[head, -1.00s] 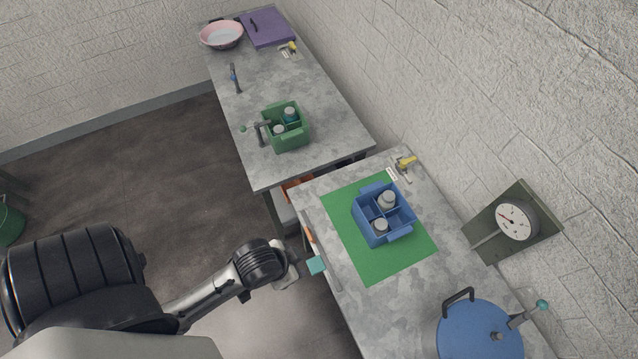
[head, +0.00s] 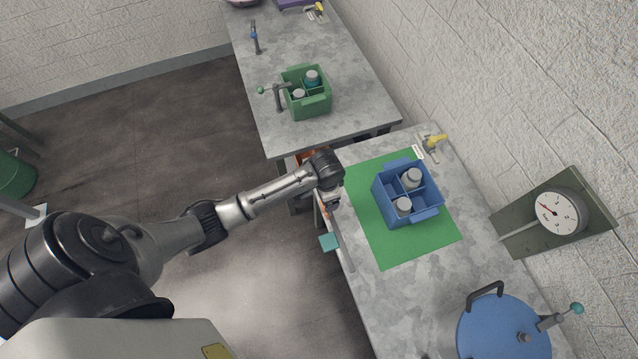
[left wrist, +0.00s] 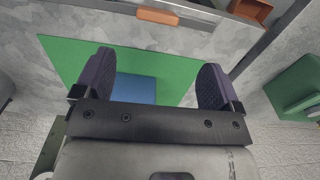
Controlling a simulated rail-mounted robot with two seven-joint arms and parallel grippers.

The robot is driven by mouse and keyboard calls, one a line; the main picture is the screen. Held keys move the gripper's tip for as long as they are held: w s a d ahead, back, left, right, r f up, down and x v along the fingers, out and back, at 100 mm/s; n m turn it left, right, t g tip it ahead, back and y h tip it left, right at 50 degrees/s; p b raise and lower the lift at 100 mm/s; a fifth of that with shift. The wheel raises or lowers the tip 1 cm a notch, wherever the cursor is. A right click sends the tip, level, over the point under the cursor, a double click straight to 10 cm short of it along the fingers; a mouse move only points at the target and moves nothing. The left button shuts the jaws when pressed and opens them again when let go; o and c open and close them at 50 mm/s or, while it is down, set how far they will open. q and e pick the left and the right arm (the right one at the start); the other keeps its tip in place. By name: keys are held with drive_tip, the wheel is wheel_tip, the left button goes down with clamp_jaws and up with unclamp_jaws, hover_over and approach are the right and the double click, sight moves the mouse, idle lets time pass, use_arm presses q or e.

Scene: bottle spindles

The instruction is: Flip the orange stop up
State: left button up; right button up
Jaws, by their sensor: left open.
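The orange stop (left wrist: 158,16) is a small orange block at the table's front edge. In the left wrist view it lies flat along a grey rail, beyond my fingertips. In the head view a bit of orange (head: 324,208) shows at the edge beside my left gripper (head: 333,203), which hides part of it. In the left wrist view my left gripper (left wrist: 156,65) is open, with nothing between its dark fingers, above the green mat. A gap separates the fingers from the stop. My right gripper is not in view.
A blue crate (head: 425,217) with grey-capped bottles stands on the green mat (head: 385,245). A teal block (head: 329,242) juts from the front edge. A blue lidded pot (head: 500,335) stands at the near right. A second table holds a green crate (head: 310,105).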

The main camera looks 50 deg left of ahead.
use_arm(q)
drive_tip(key=shift+s+d+f, duration=0.1)
drive_tip(key=shift+d+f, duration=0.05)
drive_tip(key=shift+f, duration=0.05)
wheel_tip(320, 180, down, 13)
drive_tip(key=shift+f+b, duration=0.1)
drive_tip(key=shift+b, duration=0.55)
